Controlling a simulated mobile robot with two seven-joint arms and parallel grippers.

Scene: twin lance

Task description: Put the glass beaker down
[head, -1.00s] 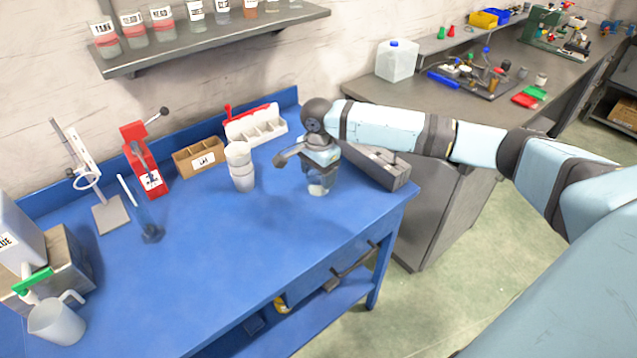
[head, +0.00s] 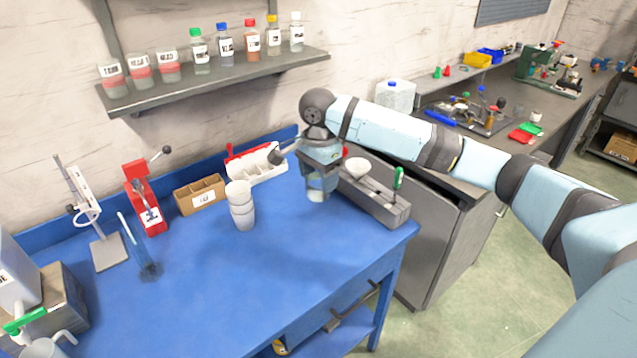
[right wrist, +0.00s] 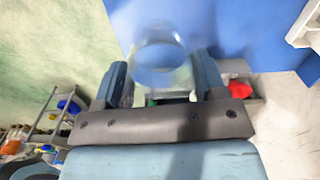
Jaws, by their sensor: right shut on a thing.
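The glass beaker (head: 321,185) is clear and looks upright, at the right end of the blue table (head: 200,270). My right gripper (head: 320,165) is shut on it from above. I cannot tell whether the beaker's base touches the table. In the right wrist view the beaker (right wrist: 160,55) shows between the two fingers of the gripper (right wrist: 160,80), over the blue surface. My left gripper is not in view.
A grey tool tray (head: 385,208) with a green-handled tool stands close right of the beaker. The blue tabletop in front is clear.

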